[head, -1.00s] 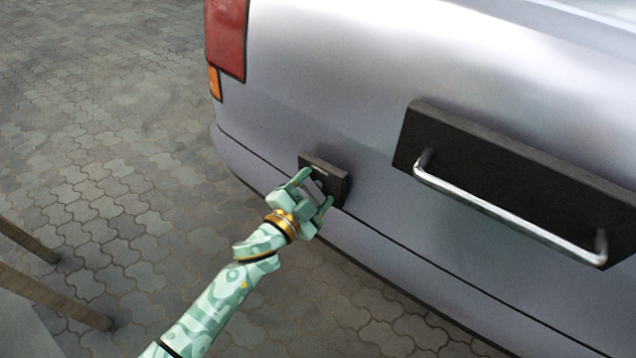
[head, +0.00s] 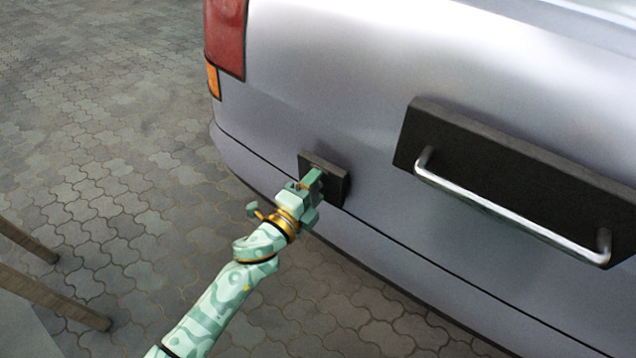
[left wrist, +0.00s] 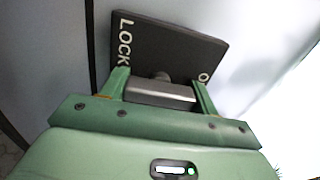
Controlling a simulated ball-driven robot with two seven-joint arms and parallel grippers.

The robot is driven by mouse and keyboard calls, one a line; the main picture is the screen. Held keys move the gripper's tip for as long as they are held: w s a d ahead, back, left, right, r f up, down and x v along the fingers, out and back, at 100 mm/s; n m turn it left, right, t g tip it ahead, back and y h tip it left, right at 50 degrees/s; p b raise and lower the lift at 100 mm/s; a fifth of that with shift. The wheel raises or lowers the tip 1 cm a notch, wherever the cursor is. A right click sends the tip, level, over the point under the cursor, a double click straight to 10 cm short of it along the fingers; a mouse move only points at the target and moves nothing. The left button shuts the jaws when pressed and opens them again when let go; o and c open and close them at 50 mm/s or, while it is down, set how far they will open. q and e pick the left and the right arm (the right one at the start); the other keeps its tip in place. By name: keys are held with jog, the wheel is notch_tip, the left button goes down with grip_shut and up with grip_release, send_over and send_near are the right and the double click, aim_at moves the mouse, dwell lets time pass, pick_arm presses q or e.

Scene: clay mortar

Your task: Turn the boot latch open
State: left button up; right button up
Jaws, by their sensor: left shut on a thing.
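The boot latch is a dark square plate (head: 338,187) on the silver car's rear panel, with a grey bar-shaped handle (left wrist: 160,95) standing out from it. My left gripper (head: 315,181) is at the plate, seen nearly edge-on in the head view, so its fingers hide the handle there. In the left wrist view its two green fingers are shut on the handle, one at each end. The plate (left wrist: 165,45) looks tilted relative to the gripper. White letters "LOCK" run along its left side; an "O" shows at its right, the rest hidden. My right gripper is not in view.
A black panel (head: 500,165) with a chrome bar handle (head: 510,212) is on the car to the right of the latch. A red tail light (head: 226,38) is above left. Wooden legs (head: 50,295) stand at the left edge. Open paving lies left.

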pick_arm(q)
jog(key=shift+f, duration=0.15)
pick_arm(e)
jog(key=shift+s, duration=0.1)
pick_arm(q)
jog(key=shift+m, duration=0.3)
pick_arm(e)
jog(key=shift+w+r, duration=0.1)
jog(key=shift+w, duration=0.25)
pick_arm(q)
jog(key=o, duration=1)
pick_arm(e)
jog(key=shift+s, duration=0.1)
